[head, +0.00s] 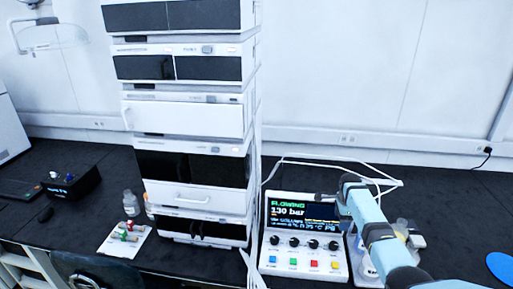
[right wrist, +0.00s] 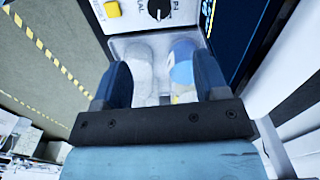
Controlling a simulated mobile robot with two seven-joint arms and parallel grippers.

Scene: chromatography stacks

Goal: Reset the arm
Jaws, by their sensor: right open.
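My right arm, light blue, reaches in from the lower right in the head view. Its gripper (head: 328,198) is in front of the right part of the control box's screen, partly hidden by the wrist. In the right wrist view the two dark fingers of the right gripper (right wrist: 164,85) stand apart with nothing held between them. Beyond them is a clear tray (right wrist: 124,45) with pale bottles and a blue-topped item (right wrist: 182,68). The control box (head: 303,262) has a lit screen reading "FLOWING" and "130 bar", black knobs and coloured buttons. My left gripper is not in view.
A tall chromatography stack (head: 190,118) stands left of the control box. Left of it are a clear bottle (head: 130,203), a white card with small vials (head: 106,246) and a black box (head: 72,185). White cables run behind the control box. A blue stool seat (head: 500,266) is at the right.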

